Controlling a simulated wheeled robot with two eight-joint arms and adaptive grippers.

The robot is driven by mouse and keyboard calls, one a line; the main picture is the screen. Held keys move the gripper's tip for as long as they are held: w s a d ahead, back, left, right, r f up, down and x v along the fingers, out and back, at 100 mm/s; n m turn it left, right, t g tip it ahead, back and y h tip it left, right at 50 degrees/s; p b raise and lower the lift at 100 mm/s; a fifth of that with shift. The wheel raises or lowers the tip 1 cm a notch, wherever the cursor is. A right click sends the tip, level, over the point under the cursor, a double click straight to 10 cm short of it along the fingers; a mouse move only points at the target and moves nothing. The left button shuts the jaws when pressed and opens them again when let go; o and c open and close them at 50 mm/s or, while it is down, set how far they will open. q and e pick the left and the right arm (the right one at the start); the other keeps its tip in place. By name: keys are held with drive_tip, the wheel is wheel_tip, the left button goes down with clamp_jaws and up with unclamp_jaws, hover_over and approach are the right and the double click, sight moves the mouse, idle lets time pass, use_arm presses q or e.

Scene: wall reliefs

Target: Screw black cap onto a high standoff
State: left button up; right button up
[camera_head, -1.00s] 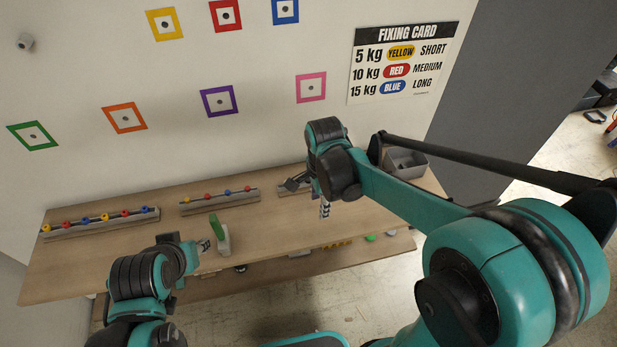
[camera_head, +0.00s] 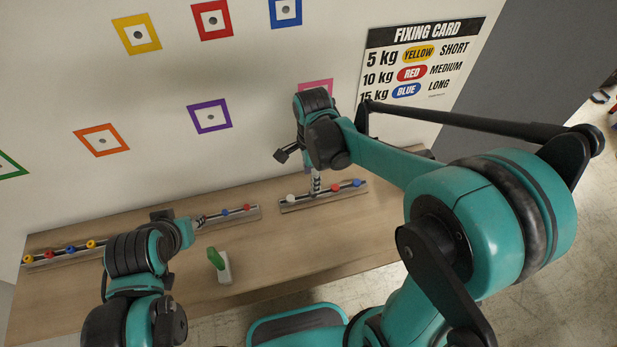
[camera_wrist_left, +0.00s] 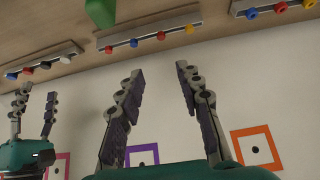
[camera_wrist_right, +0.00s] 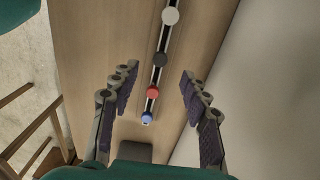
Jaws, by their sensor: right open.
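The black cap (camera_wrist_right: 161,59) sits on a rail rack between a white cap (camera_wrist_right: 170,16) and a red cap (camera_wrist_right: 152,93). It also shows in the left wrist view (camera_wrist_left: 45,65); in the head view my right gripper hides it. My right gripper (camera_head: 316,182) is open and empty, pointing down over this rack (camera_head: 299,205); its fingers stand either side of the rail in the right wrist view. My left gripper (camera_wrist_left: 157,75) is open and empty near the middle rack. The upper wall row has yellow (camera_head: 137,34), red (camera_head: 212,19) and blue (camera_head: 286,8) frames with small grey round centres.
The racks stand on a wooden shelf (camera_head: 150,290) along the wall. A green-and-white object (camera_head: 221,266) stands near its front. A fixing card (camera_head: 420,60) hangs at the right. A grey bin (camera_wrist_right: 138,152) lies beyond the blue cap. The wall between the frames is clear.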

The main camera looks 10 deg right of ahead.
sight(313, 195)
drive_tip(key=shift+w+f, duration=0.15)
drive_tip(key=shift+w, duration=0.05)
drive_tip(key=f, duration=0.2)
drive_tip(key=f+b, duration=0.1)
drive_tip(key=f, duration=0.2)
drive_tip(key=f+b, duration=0.1)
drive_tip(key=f, duration=0.1)
drive_tip(key=shift+s+d+f, duration=0.1)
drive_tip(key=shift+d+f, duration=0.1)
drive_tip(key=shift+d, duration=0.1)
drive_tip(key=c, duration=0.9)
